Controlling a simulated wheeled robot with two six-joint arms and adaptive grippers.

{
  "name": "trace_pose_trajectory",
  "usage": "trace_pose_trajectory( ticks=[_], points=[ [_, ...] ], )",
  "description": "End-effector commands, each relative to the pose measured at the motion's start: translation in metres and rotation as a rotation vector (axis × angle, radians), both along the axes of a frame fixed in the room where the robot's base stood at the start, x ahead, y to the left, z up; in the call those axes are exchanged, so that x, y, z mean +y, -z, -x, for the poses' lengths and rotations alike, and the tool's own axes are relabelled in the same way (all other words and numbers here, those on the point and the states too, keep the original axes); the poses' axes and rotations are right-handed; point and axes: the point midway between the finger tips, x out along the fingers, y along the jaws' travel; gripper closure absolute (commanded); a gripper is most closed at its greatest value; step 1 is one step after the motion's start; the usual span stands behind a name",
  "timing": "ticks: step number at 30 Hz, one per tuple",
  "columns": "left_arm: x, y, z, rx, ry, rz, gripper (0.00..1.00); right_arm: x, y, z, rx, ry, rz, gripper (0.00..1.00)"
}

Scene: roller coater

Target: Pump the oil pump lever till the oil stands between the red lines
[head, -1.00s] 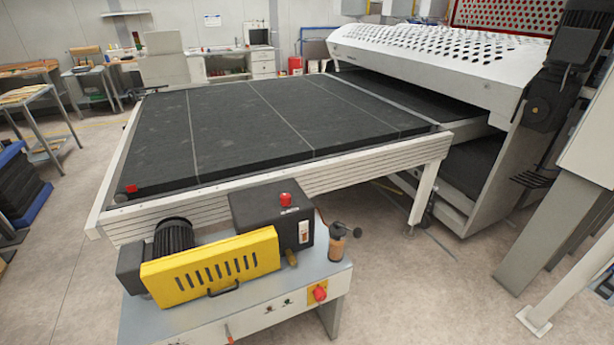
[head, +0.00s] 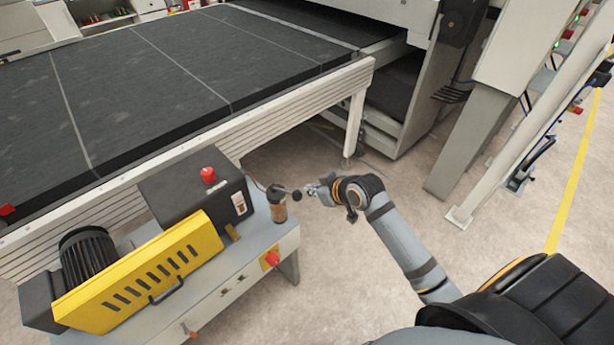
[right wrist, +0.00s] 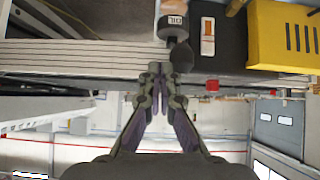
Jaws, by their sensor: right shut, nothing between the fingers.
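The oil pump (head: 278,205) is a small brownish cylinder with a dark top, upright at the right end of the grey machine bench. Its lever ends in a black knob (head: 297,196) sticking out to the right. In the right wrist view, upside down, the knob (right wrist: 181,57) hangs by the pump (right wrist: 171,22), which bears an "OIL" label. My right gripper (head: 311,190) is shut and empty, its fingertips just beside the knob; whether they touch it I cannot tell. The oil level and red lines are too small to make out. My left gripper is not in view.
A black box (head: 186,183) with a red button and a yellow guard (head: 140,278) stand left of the pump. A red switch (head: 271,259) is on the bench front. The large conveyor table (head: 150,90) lies behind. The floor (head: 330,265) right of the bench is clear.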

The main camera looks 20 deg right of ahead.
Motion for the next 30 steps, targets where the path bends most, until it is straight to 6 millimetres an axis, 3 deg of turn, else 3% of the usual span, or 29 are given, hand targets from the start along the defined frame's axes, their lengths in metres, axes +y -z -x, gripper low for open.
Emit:
trace_pose_trajectory(
  ticks=[1,3,6,9,14,20,24,30],
  points=[
    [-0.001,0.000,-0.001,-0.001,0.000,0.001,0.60,0.009,-0.024,0.001,-0.030,-0.036,0.003,1.00],
    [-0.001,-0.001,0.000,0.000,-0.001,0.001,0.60,0.020,-0.048,0.006,-0.056,-0.077,0.008,1.00],
    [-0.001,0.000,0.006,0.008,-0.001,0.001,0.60,0.029,-0.068,0.011,-0.079,-0.116,0.015,1.00],
    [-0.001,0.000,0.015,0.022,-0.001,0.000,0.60,0.033,-0.075,0.013,-0.088,-0.131,0.017,1.00],
    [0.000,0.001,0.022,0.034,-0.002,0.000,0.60,0.033,-0.075,0.013,-0.088,-0.130,0.016,1.00],
    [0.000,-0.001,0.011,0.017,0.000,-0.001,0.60,0.033,-0.073,0.009,-0.089,-0.127,0.014,1.00],
    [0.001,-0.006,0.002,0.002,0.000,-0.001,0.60,0.040,-0.063,-0.004,-0.088,-0.124,0.007,1.00],
    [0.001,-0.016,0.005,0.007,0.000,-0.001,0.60,0.054,-0.037,-0.036,-0.086,-0.127,0.010,1.00]
  ],
)
